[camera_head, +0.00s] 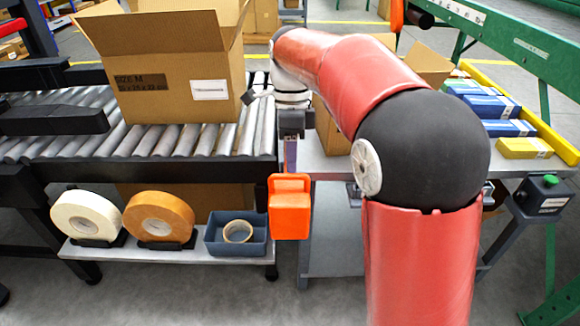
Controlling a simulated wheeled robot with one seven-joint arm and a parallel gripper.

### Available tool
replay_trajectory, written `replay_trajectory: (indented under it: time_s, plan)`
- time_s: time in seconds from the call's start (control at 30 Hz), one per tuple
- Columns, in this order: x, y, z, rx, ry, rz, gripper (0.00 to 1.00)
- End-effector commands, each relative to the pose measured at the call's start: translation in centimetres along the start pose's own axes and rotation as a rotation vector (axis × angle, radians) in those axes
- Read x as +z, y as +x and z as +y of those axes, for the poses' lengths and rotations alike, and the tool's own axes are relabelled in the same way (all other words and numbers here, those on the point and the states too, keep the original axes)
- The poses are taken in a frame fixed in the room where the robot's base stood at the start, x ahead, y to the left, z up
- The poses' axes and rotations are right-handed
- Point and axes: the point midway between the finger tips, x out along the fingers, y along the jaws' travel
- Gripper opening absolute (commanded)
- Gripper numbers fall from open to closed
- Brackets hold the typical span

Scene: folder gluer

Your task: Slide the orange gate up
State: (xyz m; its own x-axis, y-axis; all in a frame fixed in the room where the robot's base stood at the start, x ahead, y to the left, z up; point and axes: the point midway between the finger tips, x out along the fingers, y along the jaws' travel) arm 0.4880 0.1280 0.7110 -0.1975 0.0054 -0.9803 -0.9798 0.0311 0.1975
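The orange gate (290,209) shows as a boxy orange block at the lower middle, at the right end of the roller conveyor. A narrow upright strip (291,155) rises from its top. My gripper (294,124) hangs from the pale wrist just above this strip and the orange block. The fingertips are too small and dark to make out, so I cannot tell whether they are open or touch the strip. My red and black arm covers much of the area to the right.
An open carton (180,62) stands on the rollers (165,140) left of my wrist. A shelf below holds tape rolls (158,216) and a blue-grey bin (237,236). A side table with several flat boxes (492,107) and a green frame lie right.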

Motion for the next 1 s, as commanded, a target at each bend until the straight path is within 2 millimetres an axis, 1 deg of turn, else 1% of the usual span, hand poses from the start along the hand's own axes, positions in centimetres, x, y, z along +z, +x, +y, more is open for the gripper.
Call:
replay_trajectory:
  time_s: [0.03,0.2,0.3,0.53,0.8,1.0]
  plan:
    - [0.0,0.9,0.0,0.000,-0.001,0.000,0.34]
    - [0.0,2.4,0.0,-0.001,-0.002,0.000,0.34]
    - [0.0,2.8,0.0,-0.002,-0.002,0.000,0.34]
    - [0.0,2.8,0.0,-0.003,-0.002,-0.001,0.34]
    - [0.0,2.8,0.0,-0.002,-0.002,0.000,0.00]
    - [0.0,2.8,0.0,-0.002,-0.002,0.000,0.00]
